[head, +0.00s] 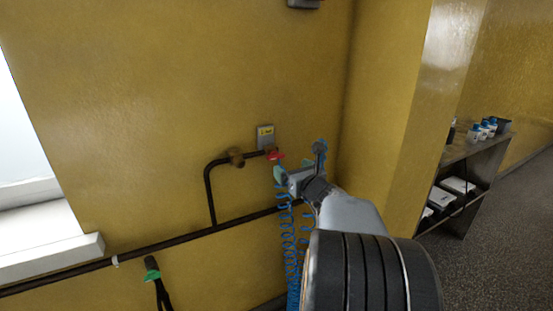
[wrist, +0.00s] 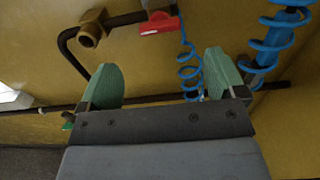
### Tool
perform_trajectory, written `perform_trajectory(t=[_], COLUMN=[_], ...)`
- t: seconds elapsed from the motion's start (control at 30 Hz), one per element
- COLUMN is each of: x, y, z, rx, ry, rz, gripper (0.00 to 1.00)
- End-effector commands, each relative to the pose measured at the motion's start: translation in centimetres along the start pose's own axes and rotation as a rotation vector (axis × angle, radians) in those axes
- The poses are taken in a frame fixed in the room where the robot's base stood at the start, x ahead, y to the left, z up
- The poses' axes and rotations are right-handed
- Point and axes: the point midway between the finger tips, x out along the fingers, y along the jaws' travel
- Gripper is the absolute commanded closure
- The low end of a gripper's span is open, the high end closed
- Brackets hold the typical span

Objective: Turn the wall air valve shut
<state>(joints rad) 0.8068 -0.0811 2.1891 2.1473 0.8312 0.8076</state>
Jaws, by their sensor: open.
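The wall air valve has a red handle (head: 276,155) on a dark pipe, just below a small grey plate with a yellow label (head: 265,136). In the wrist view the red handle (wrist: 159,24) lies roughly level across the pipe, at the top and beyond my fingers. A brass fitting (head: 236,157) sits on the pipe to the left of the handle; it also shows in the wrist view (wrist: 92,30). My gripper (head: 283,176) is just below and right of the red handle, apart from it. Its green-padded fingers (wrist: 162,75) are spread and empty.
Blue coiled hoses (head: 288,235) hang down the wall, close to my gripper. A dark pipe (head: 160,246) runs along the lower wall. A green-handled fitting (head: 152,270) is at lower left. A metal shelf unit (head: 468,150) with bottles stands at right, beyond a wall corner.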

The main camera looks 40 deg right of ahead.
Motion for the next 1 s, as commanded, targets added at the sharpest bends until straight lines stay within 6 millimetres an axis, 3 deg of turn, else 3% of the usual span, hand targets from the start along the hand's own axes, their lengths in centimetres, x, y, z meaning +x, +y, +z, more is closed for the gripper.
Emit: perform_trajectory(t=[0.2,0.5,0.7,1.0], x=[4.5,8.8,10.1,10.3], y=[0.1,0.1,0.1,0.1], z=[0.0,0.0,0.0,0.0], rx=[-0.001,-0.003,-0.003,-0.004], ry=[0.001,0.002,0.0,0.001], rz=[0.004,0.002,0.002,0.001], gripper=[0.11,0.11,0.11,0.11])
